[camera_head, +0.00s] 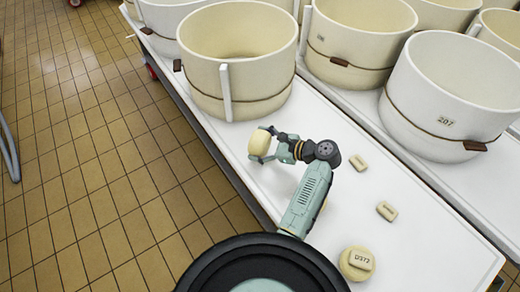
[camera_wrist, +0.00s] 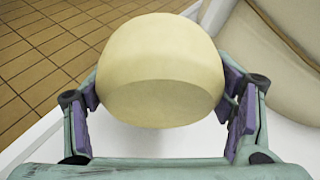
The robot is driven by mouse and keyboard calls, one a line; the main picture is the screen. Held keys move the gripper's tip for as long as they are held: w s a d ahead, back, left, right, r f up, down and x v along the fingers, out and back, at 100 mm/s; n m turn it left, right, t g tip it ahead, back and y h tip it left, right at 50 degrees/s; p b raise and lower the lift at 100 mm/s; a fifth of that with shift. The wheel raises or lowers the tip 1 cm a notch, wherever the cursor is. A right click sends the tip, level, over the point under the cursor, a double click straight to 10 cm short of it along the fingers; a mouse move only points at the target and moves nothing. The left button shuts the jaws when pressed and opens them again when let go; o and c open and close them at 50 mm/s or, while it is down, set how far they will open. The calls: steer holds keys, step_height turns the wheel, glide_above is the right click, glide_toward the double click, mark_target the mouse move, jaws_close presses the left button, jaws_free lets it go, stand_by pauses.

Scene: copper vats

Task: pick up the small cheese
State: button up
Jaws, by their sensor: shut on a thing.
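The small cheese is a pale yellow, rounded piece (camera_head: 260,142) near the left edge of the white table. In the wrist view the cheese (camera_wrist: 160,65) fills the space between the purple finger pads, with its flat face toward the camera. My gripper (camera_head: 268,152) is shut on it; in the wrist view the two fingers (camera_wrist: 165,98) touch it at left and right. The cheese appears to be above the tabletop, but the exact gap is hard to tell.
The white table (camera_head: 340,245) also holds a round cheese marked D373 (camera_head: 357,263) and two small blocks (camera_head: 358,162) (camera_head: 387,211). A large cream vat (camera_head: 240,75) stands just behind my gripper. A vat marked 207 (camera_head: 445,100) stands at right. Tiled floor (camera_head: 100,170) lies left.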

steer(key=s+a+r+b, duration=0.2)
steer(key=s+a, duration=0.6)
steer(key=s, duration=0.5)
steer(key=shift+s+a, duration=0.2)
steer(key=shift+a, duration=0.2)
